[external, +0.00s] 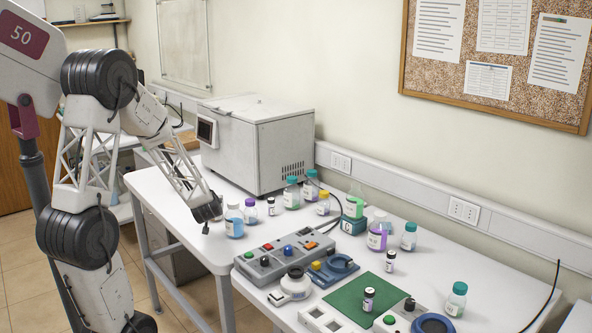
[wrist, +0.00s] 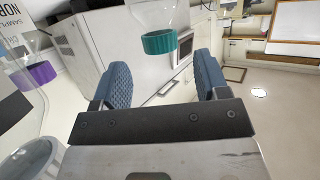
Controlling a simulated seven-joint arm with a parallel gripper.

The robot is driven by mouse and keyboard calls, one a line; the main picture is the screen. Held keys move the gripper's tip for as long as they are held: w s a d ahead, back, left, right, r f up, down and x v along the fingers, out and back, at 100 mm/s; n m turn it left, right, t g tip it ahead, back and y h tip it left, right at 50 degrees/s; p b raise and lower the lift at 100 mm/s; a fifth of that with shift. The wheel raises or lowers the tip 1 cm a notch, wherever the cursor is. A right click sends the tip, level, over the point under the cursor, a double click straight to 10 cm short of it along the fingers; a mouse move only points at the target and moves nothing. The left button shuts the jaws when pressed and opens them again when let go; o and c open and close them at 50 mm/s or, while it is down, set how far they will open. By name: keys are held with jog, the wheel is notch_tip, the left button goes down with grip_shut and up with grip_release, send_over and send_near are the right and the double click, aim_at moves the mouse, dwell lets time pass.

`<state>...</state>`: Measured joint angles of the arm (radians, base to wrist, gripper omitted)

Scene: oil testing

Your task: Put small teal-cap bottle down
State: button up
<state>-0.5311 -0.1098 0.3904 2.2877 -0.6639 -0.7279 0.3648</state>
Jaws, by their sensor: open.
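My gripper (external: 208,212) is at the left end of the white bench, beside a blue-liquid bottle (external: 235,223). In the wrist view my gripper (wrist: 161,80) has its two blue finger pads spread apart. A clear bottle with a teal cap (wrist: 160,42) shows upside down in that view, beyond the gap between the pads and apart from them. Its upper part runs out of the frame. Teal-cap bottles also stand on the bench at the back (external: 292,194), at the right (external: 409,237) and at the front right (external: 456,300). I cannot tell which one the wrist view shows.
A white box-shaped instrument (external: 256,145) stands at the back left. A purple-cap bottle (external: 251,212) stands near my gripper. A grey button panel (external: 285,256) and a green mat (external: 362,300) lie towards the front. Bare bench shows left of the panel.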

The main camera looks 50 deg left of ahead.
jog(key=v, duration=0.6)
dwell(0.5)
dwell(0.3)
jog(key=s+d+r+m+h, duration=0.1)
jog(key=d+r+m+h, duration=0.15)
jog(key=d, duration=0.55)
jog(key=d+r+m+t+h, duration=0.1)
jog(key=d+r+h, duration=0.1)
jog(key=d+h, duration=0.35)
jog(key=s+d+r+m+h, duration=0.1)
jog(key=d+r+m+h, duration=0.1)
jog(key=d, duration=0.8)
jog(key=s+d+r+m+g, duration=0.2)
jog(key=s+d, duration=0.3)
jog(key=s, duration=0.3)
jog(key=s+d+r+m+g+h, duration=0.1)
jog(key=s+d+m+g, duration=0.3)
jog(key=s, duration=0.4)
jog(key=shift+d+r+h, duration=0.3)
jog(key=shift+d+r, duration=0.25)
jog(key=shift+d, duration=0.2)
jog(key=shift+s, duration=0.15)
